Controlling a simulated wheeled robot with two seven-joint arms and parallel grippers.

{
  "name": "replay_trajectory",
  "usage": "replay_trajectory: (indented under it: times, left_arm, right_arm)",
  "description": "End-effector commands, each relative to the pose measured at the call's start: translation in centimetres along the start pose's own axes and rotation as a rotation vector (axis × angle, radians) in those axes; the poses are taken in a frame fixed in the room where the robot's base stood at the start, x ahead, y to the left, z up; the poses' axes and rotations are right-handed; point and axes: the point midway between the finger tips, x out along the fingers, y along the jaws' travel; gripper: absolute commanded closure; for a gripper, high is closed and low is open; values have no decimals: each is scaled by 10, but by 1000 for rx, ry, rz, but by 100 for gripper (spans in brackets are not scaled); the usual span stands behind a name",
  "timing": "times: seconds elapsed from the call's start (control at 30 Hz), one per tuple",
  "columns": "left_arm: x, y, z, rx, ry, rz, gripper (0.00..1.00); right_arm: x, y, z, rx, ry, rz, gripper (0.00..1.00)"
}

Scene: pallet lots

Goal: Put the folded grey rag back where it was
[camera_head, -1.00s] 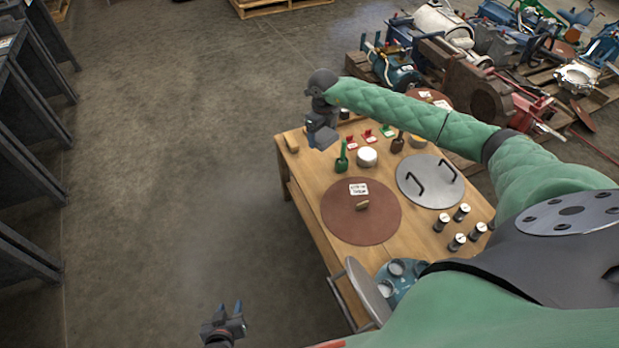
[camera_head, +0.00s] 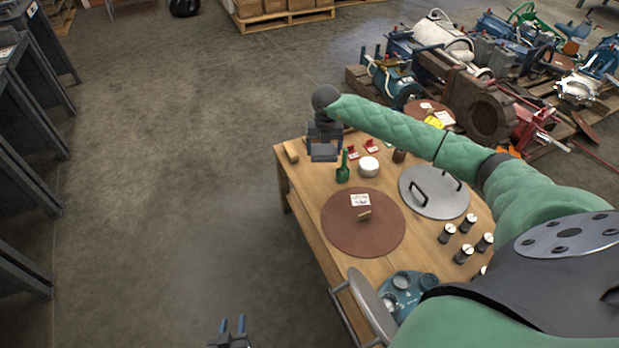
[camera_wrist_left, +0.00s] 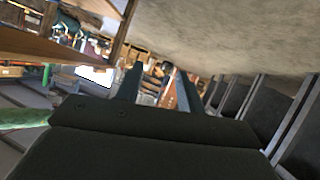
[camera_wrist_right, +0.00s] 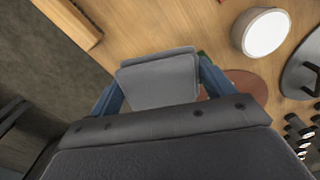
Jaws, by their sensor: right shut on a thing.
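The folded grey rag (camera_wrist_right: 158,82) is held between the blue fingers of my right gripper (camera_wrist_right: 160,95) in the right wrist view. In the head view my right gripper (camera_head: 324,150) holds the rag above the far left corner of the wooden table (camera_head: 300,190). The rag seems clear of the tabletop, though the gap is hard to judge. My left gripper (camera_head: 232,328) is low at the bottom edge of the head view, off the table over the floor. Its two fingers stand apart with nothing between them in the left wrist view (camera_wrist_left: 157,88).
A wooden block (camera_head: 291,152) lies at the table's left edge, beside the right gripper. A green scoop (camera_head: 343,168), a white round container (camera_head: 369,166), a brown disc (camera_head: 340,225), a grey lid with handles (camera_head: 425,200) and several cylinders (camera_head: 447,233) occupy the tabletop.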

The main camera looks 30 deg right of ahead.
Motion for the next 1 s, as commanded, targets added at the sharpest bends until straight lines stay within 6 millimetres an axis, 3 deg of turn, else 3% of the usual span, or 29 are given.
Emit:
replay_trajectory:
  times: [0.2, 0.4, 0.7, 0.87, 1.0]
  left_arm:
    - [1, 0, -8, 3, 23, 1, 62]
    - [1, 0, -14, 5, 39, 1, 62]
    - [2, 0, -20, 9, 65, 1, 62]
    - [0, 2, -47, 16, 141, 4, 62]
    - [0, 5, -65, 20, 182, 9, 62]
  right_arm:
    - [25, 30, -29, -4, 2, 0, 44]
    - [39, 46, -45, -2, 1, 0, 44]
    - [58, 50, -49, -1, 2, -1, 44]
    - [78, 50, -49, 0, 1, -1, 44]
    - [82, 49, -48, -1, -1, -1, 44]
